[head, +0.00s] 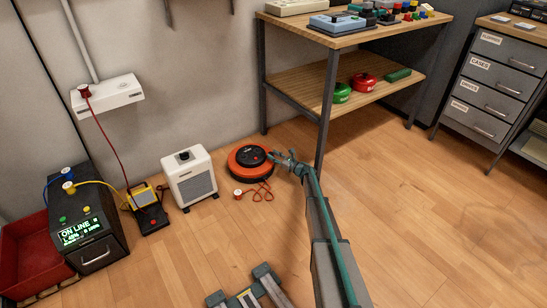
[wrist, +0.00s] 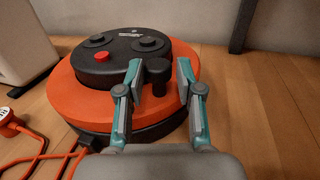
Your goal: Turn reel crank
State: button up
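The cable reel (head: 250,161) is an orange and black drum lying on the wood floor near the wall. In the wrist view its orange rim (wrist: 88,98) and black top with a red button and two round caps fill the middle. The crank knob (wrist: 158,75) is a dark upright post at the right of the reel's top. My gripper (wrist: 158,78) is open, with one finger on each side of the knob. Whether a finger touches the knob I cannot tell. In the head view my gripper (head: 274,156) is at the reel's right edge.
A red cord with a plug (head: 238,193) lies in front of the reel. A white heater-like box (head: 189,178) stands close on its left. A wooden workbench (head: 340,37) with a metal leg (head: 327,110) stands at its right.

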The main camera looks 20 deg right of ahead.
jog(key=shift+o, duration=1.1)
jog(key=shift+a, duration=0.1)
jog(key=shift+s, duration=0.15)
jog(key=v, duration=1.2)
